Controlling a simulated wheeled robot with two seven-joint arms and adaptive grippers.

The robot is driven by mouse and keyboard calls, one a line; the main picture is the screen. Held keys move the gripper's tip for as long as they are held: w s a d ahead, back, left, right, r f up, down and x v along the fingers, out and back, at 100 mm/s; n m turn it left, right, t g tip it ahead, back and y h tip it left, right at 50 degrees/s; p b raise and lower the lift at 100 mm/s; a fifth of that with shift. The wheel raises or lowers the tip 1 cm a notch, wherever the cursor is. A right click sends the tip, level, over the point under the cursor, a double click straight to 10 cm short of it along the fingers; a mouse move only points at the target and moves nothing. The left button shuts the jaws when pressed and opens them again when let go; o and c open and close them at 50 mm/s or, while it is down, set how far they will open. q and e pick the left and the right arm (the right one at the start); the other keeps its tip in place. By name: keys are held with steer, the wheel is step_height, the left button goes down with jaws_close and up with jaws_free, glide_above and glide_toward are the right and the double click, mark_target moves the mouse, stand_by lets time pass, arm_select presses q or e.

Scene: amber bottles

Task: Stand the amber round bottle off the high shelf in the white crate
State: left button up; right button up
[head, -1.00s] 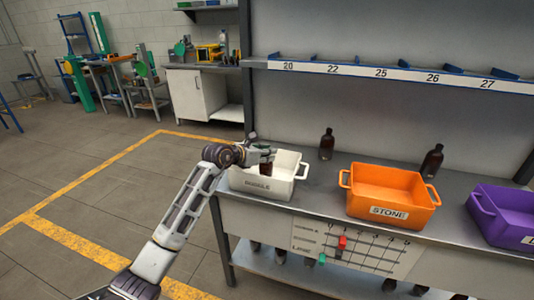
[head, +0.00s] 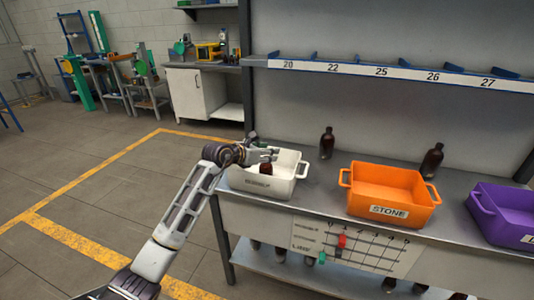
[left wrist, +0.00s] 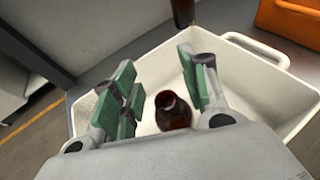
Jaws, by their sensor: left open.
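The white crate (head: 256,186) stands at the left end of the grey bench; its rim also shows in the left wrist view (left wrist: 262,48). An amber round bottle (head: 265,169) is inside it, looking upright with its mouth up; the left wrist view shows its neck and shoulder (left wrist: 172,112), while its base is hidden. My left gripper (head: 270,154) is open just above the bottle. In the left wrist view its green-padded fingers (left wrist: 160,88) are spread on either side of the bottle, with gaps visible. My right gripper is not in view.
Dark bottles stand on the bench behind the crates, one (head: 327,143) near the white crate and one (head: 432,160) behind the orange crate (head: 388,209). A purple crate (head: 505,220) is at the right. The numbered shelf edge (head: 380,72) runs above. More bottles sit below the bench.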

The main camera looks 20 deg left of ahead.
arm_select(q)
steer(key=shift+r, duration=0.45)
steer(key=shift+v, duration=0.75)
steer(key=p+v, duration=0.1)
steer(key=v, duration=0.9)
steer(key=shift+s, duration=0.1)
steer(key=shift+s+r, duration=0.1)
steer(key=shift+s, duration=0.05)
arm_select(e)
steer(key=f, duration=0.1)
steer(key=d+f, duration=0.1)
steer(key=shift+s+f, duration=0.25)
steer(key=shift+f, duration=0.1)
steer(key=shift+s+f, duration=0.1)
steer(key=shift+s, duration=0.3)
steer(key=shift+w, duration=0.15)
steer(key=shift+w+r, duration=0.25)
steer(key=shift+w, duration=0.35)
